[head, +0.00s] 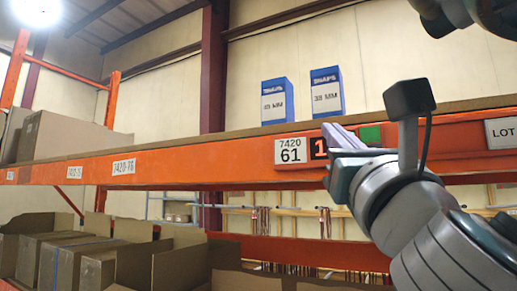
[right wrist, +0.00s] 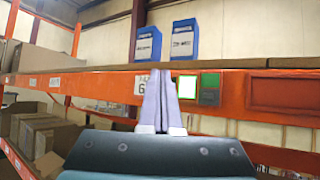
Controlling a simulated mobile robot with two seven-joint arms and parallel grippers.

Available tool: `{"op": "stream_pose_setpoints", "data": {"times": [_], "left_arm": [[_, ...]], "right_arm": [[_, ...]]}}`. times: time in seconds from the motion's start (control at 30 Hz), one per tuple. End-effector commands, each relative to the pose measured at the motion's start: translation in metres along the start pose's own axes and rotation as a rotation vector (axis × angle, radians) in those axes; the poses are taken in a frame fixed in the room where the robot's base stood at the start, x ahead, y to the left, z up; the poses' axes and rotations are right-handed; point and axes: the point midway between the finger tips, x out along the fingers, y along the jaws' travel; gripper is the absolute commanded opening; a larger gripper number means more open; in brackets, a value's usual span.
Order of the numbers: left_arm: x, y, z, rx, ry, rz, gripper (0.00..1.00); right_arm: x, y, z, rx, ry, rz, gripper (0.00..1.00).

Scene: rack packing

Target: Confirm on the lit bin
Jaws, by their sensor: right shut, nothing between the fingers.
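On the orange shelf beam (head: 220,163) is a white label (head: 290,151) reading 7420 61. Beside it is a dark display (head: 318,148) with a lit orange 1. A green square (head: 370,134) shows right of my right gripper (head: 333,130). My left gripper is not in view.
Two blue and white boxes (head: 277,101) (head: 326,92) stand on the shelf above the label. Cardboard boxes (head: 65,138) stand at the shelf's left end. Open cartons (head: 130,262) fill the lower level.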

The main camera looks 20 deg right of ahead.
Motion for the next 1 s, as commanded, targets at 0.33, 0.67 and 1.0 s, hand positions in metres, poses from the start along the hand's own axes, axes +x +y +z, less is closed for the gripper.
{"op": "stream_pose_setpoints", "data": {"times": [0.33, 0.67, 1.0], "left_arm": [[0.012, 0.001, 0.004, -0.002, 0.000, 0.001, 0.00], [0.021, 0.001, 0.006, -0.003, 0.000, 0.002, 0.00], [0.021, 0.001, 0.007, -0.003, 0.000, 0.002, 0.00]], "right_arm": [[0.028, -0.022, -0.022, -0.002, -0.002, -0.003, 0.00], [0.054, -0.040, -0.041, -0.001, 0.000, -0.001, 0.00], [0.060, -0.044, -0.043, 0.002, 0.000, -0.001, 0.00]]}}
